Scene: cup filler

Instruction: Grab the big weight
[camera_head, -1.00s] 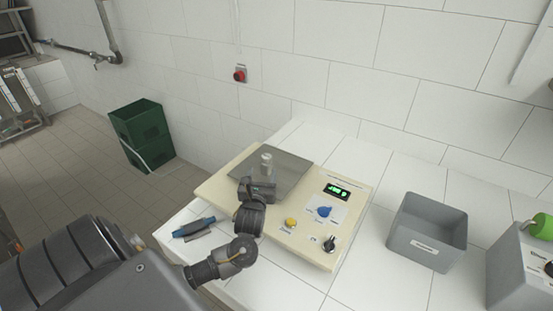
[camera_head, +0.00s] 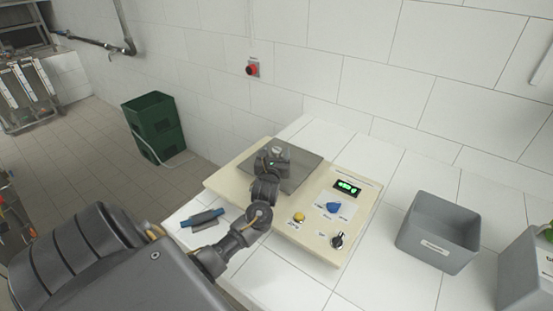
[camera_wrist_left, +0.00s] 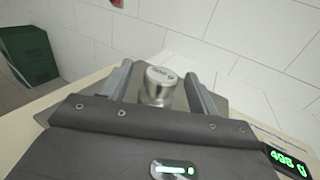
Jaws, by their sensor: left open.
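The big weight (camera_wrist_left: 160,85) is a silvery metal cylinder with a rounded cap. It stands upright on the dark scale plate (camera_head: 300,172) of the cream-coloured machine (camera_head: 330,215). In the head view only a bit of its top (camera_head: 279,150) shows past my gripper. My left gripper (camera_head: 275,158) is open over the plate. In the left wrist view its two fingers (camera_wrist_left: 157,84) stand on either side of the weight, with the weight between them and no clear contact. The weight's base is partly hidden by the gripper body. My right gripper is not in view.
The machine has a green lit display (camera_head: 347,187), a blue knob (camera_head: 333,206), a yellow button (camera_head: 299,217) and a black knob (camera_head: 338,239). A grey bin (camera_head: 437,233) stands to the right. A blue and dark tool (camera_head: 203,219) lies left. A red wall button (camera_head: 252,69) is behind.

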